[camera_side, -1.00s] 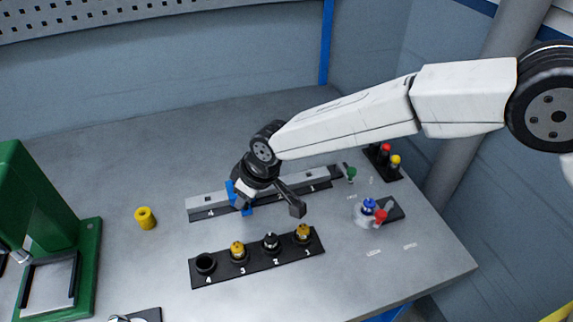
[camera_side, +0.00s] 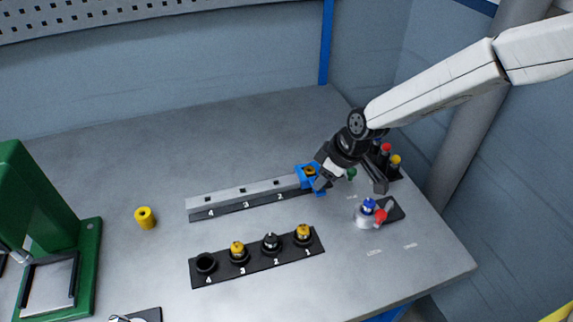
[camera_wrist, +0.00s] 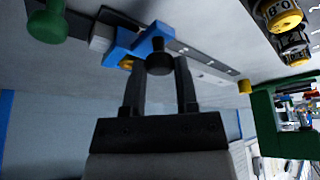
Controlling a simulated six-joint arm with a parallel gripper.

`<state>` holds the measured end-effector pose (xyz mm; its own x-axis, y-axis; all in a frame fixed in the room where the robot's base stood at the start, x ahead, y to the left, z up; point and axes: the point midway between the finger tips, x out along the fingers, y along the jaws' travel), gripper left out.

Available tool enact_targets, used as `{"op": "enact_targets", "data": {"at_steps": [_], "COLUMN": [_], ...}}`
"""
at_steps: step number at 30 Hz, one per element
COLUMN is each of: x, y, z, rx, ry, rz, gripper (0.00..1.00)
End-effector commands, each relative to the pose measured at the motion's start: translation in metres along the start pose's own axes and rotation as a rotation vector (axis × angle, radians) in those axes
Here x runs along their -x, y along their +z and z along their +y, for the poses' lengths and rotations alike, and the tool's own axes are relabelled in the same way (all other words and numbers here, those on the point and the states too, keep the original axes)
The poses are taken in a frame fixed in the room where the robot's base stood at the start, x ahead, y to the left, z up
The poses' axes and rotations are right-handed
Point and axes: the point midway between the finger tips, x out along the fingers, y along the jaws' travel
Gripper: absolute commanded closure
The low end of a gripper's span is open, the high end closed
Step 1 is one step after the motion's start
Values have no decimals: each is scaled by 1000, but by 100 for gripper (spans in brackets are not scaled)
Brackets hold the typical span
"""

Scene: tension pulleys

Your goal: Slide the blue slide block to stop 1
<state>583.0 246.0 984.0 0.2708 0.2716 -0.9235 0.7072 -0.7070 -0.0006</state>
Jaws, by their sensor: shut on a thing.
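The blue slide block (camera_side: 303,180) sits on the grey rail (camera_side: 225,196) near its right end, over the place of stop label 1, which is hidden. Labels 4, 3 and 2 show on the rail's black front strip. My gripper (camera_side: 321,182) is at the block's right side, tilted. In the wrist view the blue block (camera_wrist: 113,54) lies just beyond the fingertips. A black knob on the block stands between the fingers of my gripper (camera_wrist: 161,80), which is shut on it. Exact seating at the stop cannot be told.
A black holder (camera_side: 222,275) with several numbered cups stands in front of the rail. A blue-and-red fixture (camera_side: 370,209) is at the right, a yellow cylinder (camera_side: 145,218) and green press (camera_side: 40,220) at left.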

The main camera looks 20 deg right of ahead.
Motion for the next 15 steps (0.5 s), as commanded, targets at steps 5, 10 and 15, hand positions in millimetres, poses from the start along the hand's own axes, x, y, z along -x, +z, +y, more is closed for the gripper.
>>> {"op": "enact_targets", "data": {"at_steps": [5, 10, 15], "x": [0, 1, 1], "y": [5, 6, 6], "z": [3, 4, 5], "rx": [-1, -2, -1], "ry": [-1, 0, 1], "rz": [-6, -8, -7], "gripper": [100, 100, 29]}}
